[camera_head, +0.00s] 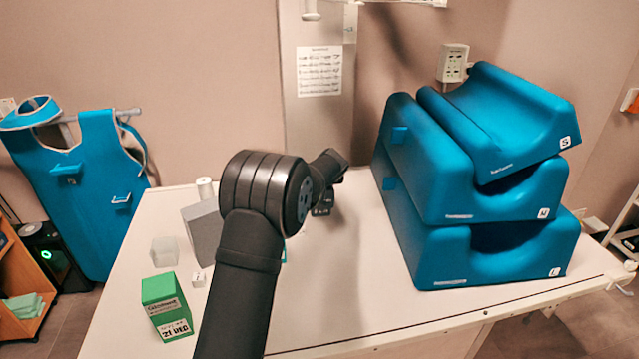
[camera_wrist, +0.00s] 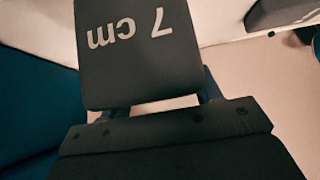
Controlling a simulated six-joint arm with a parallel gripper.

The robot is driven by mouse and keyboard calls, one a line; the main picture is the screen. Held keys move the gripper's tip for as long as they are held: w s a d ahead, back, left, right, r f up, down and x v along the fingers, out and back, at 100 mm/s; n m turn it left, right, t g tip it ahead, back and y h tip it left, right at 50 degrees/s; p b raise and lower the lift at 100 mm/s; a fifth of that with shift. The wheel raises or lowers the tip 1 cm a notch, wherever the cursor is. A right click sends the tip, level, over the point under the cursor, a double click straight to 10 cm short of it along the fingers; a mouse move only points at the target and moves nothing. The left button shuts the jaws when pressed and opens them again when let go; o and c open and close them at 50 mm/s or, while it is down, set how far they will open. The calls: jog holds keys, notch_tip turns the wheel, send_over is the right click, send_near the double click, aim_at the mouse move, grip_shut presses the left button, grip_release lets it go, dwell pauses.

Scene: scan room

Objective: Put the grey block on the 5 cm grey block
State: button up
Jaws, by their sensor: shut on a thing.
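My gripper (camera_wrist: 160,104) is shut on a dark grey block (camera_wrist: 135,48) marked "7 cm", whose lettering appears upside down in the wrist view. In the head view my arm and wrist hide most of my gripper, and I cannot make out the held block there. Another grey block (camera_head: 203,236) stands on the table, left of my arm and partly hidden behind it. No size marking shows on that block, so I cannot tell whether it is the 5 cm one.
A green and white box (camera_head: 166,305), a translucent block (camera_head: 164,251), a small white cube (camera_head: 199,280) and a white cylinder (camera_head: 205,187) stand left on the white table (camera_head: 340,310). Stacked blue cushions (camera_head: 470,190) fill its right. The front middle is clear.

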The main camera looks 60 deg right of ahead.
jog(key=shift+f, duration=0.2)
jog(key=o, duration=1)
jog(key=shift+r, duration=0.3)
jog(key=v, duration=1.2)
jog(key=shift+f, duration=0.1)
